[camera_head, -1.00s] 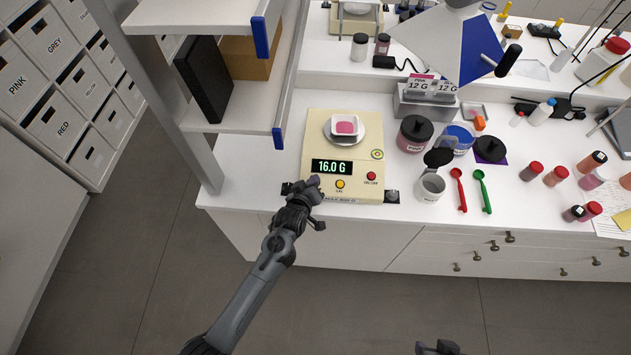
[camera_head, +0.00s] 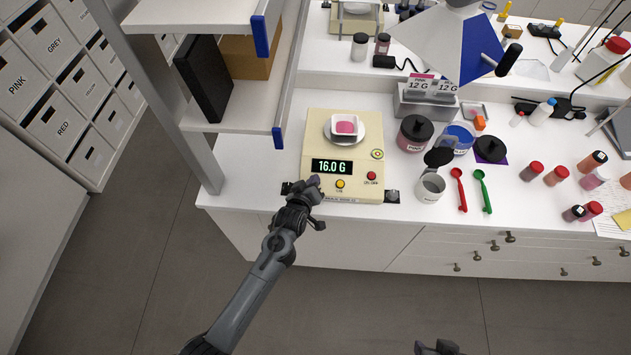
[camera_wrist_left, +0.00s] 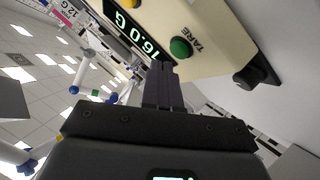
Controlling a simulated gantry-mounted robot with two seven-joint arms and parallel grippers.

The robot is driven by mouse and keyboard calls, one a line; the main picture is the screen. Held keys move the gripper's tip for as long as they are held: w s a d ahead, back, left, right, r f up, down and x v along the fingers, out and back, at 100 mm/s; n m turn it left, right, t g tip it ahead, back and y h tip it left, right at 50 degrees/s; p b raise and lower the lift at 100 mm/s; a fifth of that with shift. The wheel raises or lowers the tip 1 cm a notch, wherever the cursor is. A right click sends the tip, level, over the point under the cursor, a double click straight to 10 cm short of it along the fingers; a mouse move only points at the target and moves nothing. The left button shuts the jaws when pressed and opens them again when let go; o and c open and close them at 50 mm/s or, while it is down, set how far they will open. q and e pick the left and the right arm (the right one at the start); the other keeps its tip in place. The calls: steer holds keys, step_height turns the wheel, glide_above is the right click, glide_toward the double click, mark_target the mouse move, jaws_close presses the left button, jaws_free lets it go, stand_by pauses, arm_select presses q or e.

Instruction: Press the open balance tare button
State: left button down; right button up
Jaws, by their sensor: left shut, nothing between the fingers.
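The cream balance (camera_head: 316,133) stands near the front edge of the bench, its display (camera_head: 331,167) reading 16.0 G. A white dish (camera_head: 357,136) holding a smaller dish of pink powder (camera_head: 346,128) is on its pan. The green tare button (camera_wrist_left: 181,47), labelled TARE, shows in the left wrist view; my gripper hides it in the head view. My left gripper (camera_head: 316,182) is shut and empty at the balance's front left. Its fingertips (camera_wrist_left: 163,68) are right beside the button; I cannot tell whether they touch. Only part of my right gripper (camera_head: 440,348) shows at the bottom edge.
A yellow button (camera_head: 340,184) and a red on/off button (camera_head: 371,176) lie right of my left gripper. A shelf unit (camera_head: 236,131) rises at left.

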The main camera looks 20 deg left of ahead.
arm_select(q)
steer(key=shift+f, duration=0.3)
steer(key=shift+w, duration=0.1)
steer(key=shift+w+f+b, duration=0.15)
steer(key=shift+f+b, duration=0.3)
stand_by(0.6)
steer(key=shift+r, duration=0.1)
steer(key=shift+s+r+p, duration=0.3)
steer(key=shift+r+p, duration=0.45)
steer(key=shift+p, duration=0.35)
steer(key=shift+r, duration=0.15)
